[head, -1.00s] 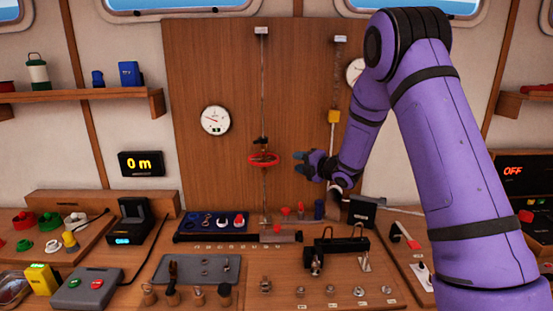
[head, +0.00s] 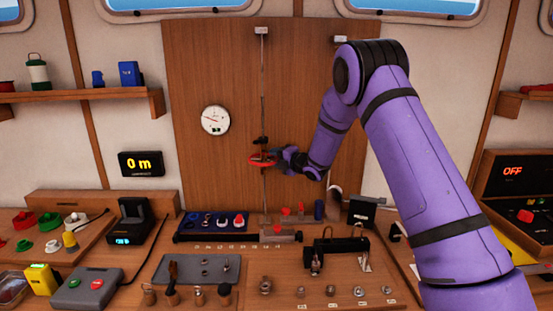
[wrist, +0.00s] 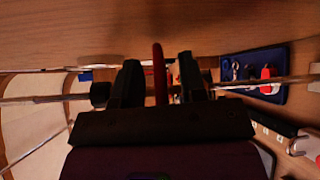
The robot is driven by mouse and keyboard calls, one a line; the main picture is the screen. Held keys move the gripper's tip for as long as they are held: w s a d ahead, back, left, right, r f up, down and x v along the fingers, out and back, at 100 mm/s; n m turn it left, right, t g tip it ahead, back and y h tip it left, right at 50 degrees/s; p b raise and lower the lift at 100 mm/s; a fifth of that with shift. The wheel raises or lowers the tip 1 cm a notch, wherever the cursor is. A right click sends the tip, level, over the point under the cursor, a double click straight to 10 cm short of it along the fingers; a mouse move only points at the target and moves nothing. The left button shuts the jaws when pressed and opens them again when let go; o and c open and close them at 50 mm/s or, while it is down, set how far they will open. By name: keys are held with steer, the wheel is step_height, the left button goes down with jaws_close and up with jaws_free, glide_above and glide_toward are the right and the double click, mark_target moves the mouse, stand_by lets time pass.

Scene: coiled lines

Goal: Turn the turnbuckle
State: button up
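The turnbuckle's red handwheel (head: 256,160) sits on a thin vertical wire in front of the wooden back panel, with a black fitting (head: 261,141) just above it. My gripper (head: 277,158) comes in from the right and is at the wheel's right side. In the wrist view my gripper (wrist: 158,66) is open, and the edge of the red handwheel (wrist: 160,84) stands between the two fingers. Gaps show on both sides of it. Contact with the fingers cannot be seen. The wire runs sideways across the wrist view.
A round white gauge (head: 215,120) hangs on the panel to the left. A black display (head: 141,164) reads "0 m". Below, the bench holds a blue tray (head: 186,227) and several small fittings. The panel around the wheel's left side is clear.

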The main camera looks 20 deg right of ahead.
mark_target(268, 165)
jaws_close()
steer(key=shift+s, duration=0.1)
